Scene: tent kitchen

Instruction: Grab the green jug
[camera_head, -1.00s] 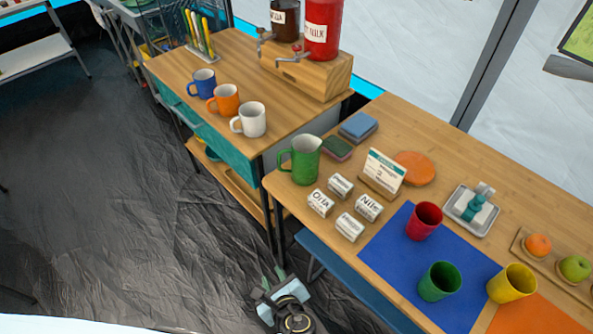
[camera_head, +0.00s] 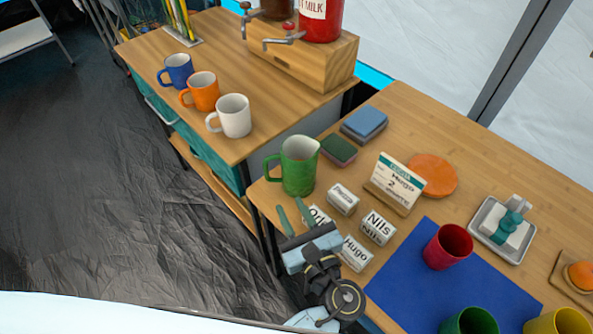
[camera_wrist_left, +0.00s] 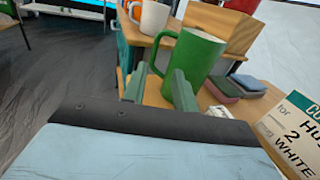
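The green jug (camera_head: 299,168) stands upright at the left corner of the wooden table (camera_head: 440,140), its handle on the left side. It also shows in the left wrist view (camera_wrist_left: 198,57), just beyond the fingers, with its handle roughly in line with the gap between them. My left gripper (camera_head: 294,214) is just in front of the jug in the head view, its two green-grey fingers apart and empty. The fingers also show in the left wrist view (camera_wrist_left: 159,88). My right gripper is not in view.
White name blocks (camera_head: 378,228) lie right beside the left gripper, partly hidden by it. A sign (camera_head: 396,184), sponges (camera_head: 338,150) and a red cup (camera_head: 448,247) stand near. A white mug (camera_head: 231,116) stands on the neighbouring counter (camera_head: 270,110).

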